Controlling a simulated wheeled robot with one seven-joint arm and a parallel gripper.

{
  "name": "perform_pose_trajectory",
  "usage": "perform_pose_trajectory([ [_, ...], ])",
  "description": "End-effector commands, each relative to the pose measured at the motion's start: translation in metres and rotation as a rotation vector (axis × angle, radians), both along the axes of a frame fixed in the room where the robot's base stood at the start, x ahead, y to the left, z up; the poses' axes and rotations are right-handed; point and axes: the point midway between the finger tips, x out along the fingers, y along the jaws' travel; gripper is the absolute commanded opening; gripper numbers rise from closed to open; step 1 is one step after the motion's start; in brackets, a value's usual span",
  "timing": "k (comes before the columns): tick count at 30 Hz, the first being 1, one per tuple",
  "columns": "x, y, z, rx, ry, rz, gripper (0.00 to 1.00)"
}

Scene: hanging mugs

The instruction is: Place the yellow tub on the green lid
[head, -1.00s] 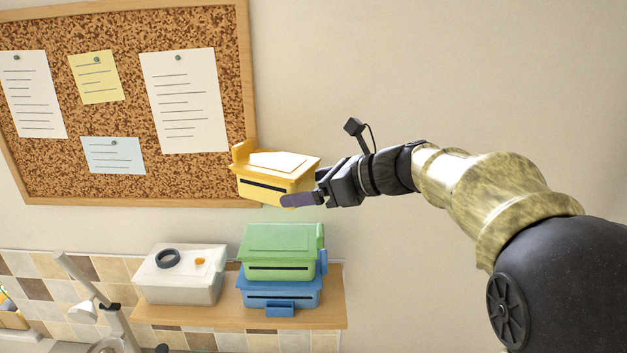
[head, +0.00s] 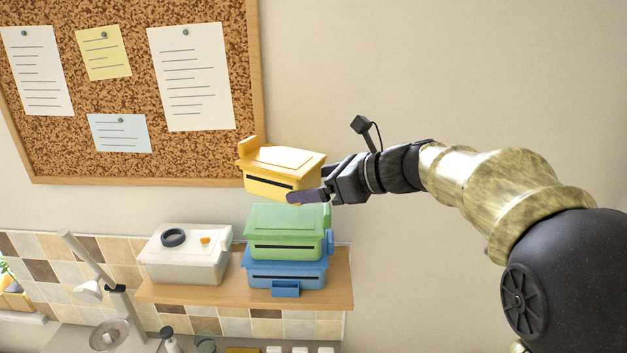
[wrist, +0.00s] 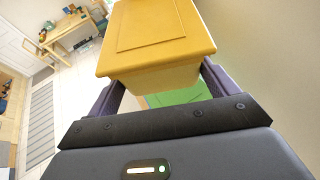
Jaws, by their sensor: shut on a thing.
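The yellow tub (head: 283,174) with its lid on is held in my gripper (head: 312,184), which is shut on its right end in the head view. In the wrist view the yellow tub (wrist: 162,40) sits between the two fingers (wrist: 162,92). It is in the air above the green tub, whose green lid (head: 284,217) faces up. The green tub stands on a blue tub (head: 286,273). A patch of green (wrist: 180,95) shows below the yellow tub in the wrist view. The gap between yellow tub and green lid looks small, and I see no clear contact.
The blue tub stands on a wooden wall shelf (head: 210,294). A white box (head: 184,258) with a dark ring and a small orange piece on top stands to the left. A cork board (head: 150,165) hangs behind. A lamp (head: 100,282) stands lower left.

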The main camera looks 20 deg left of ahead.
Motion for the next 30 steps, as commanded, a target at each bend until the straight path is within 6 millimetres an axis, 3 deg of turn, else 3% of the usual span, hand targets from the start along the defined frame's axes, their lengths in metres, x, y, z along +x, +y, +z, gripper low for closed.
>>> perform_pose_trajectory([
  [12, 0.000, 0.001, -0.035, 0.001, 0.000, 0.002, 0.62],
  [25, -0.001, 0.002, -0.039, 0.001, 0.000, 0.002, 0.62],
  [26, -0.001, 0.002, -0.039, 0.001, 0.000, 0.002, 0.88],
  [27, -0.001, 0.002, -0.039, 0.001, 0.000, 0.002, 0.96],
  [30, -0.001, 0.001, -0.039, 0.000, 0.000, 0.002, 1.00],
])
